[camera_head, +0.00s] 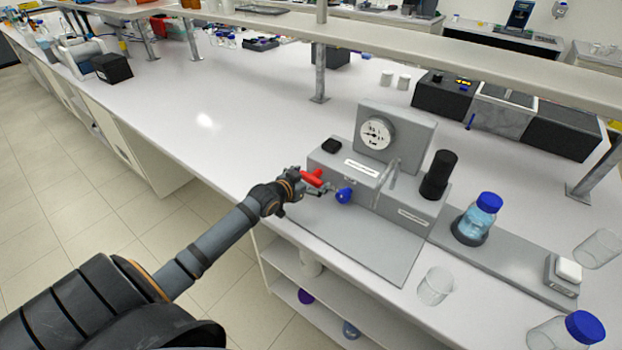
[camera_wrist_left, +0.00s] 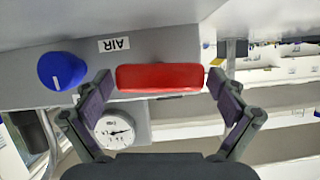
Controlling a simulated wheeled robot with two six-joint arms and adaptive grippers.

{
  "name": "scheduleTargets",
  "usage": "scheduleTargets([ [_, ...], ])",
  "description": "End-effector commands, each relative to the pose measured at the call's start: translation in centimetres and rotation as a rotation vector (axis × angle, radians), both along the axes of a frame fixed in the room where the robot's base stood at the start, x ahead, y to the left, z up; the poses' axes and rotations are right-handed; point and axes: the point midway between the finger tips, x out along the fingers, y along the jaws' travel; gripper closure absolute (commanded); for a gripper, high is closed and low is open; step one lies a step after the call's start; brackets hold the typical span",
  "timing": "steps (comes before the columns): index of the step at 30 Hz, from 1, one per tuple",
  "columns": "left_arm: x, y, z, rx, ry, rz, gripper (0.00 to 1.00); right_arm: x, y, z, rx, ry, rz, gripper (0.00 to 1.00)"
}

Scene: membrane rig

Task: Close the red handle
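The red handle (camera_head: 312,178) is on the front of the grey membrane rig (camera_head: 402,205), at its left end. It also shows in the left wrist view (camera_wrist_left: 160,77), lying horizontally between the fingers. My left gripper (camera_head: 298,182) is at the handle. In the wrist view its two fingers (camera_wrist_left: 160,95) stand apart, one near each end of the handle, with small gaps visible. The blue knob (camera_head: 344,195) is to the right of the handle, and also shows in the wrist view (camera_wrist_left: 62,70). My right gripper is not in view.
A pressure gauge (camera_head: 376,133) stands on the rig. A black cylinder (camera_head: 438,175), a blue-capped bottle (camera_head: 479,219) and an empty beaker (camera_head: 435,286) are to the right. The bench (camera_head: 235,130) left of the rig is clear. A raised shelf (camera_head: 420,45) runs behind.

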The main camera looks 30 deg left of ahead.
Motion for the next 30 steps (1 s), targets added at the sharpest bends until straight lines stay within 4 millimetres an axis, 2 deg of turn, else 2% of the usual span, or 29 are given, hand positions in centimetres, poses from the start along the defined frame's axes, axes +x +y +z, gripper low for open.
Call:
scheduleTargets([
  [1, 0.0, 0.0, 0.0, 0.000, 0.000, 0.000, 0.18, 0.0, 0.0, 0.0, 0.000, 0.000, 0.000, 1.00],
  [6, 0.0, 0.0, 0.0, 0.000, 0.000, 0.000, 0.41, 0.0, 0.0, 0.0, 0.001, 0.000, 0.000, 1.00],
  [9, 0.0, 0.0, 0.0, 0.000, 0.000, 0.000, 0.51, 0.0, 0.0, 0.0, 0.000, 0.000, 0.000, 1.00],
  [19, 0.0, -0.1, 0.1, 0.062, -0.006, 0.000, 0.51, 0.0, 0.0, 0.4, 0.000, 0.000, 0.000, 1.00],
  [30, 0.0, -0.3, -0.1, 0.351, -0.029, 0.001, 0.51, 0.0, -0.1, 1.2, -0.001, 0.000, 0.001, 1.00],
])
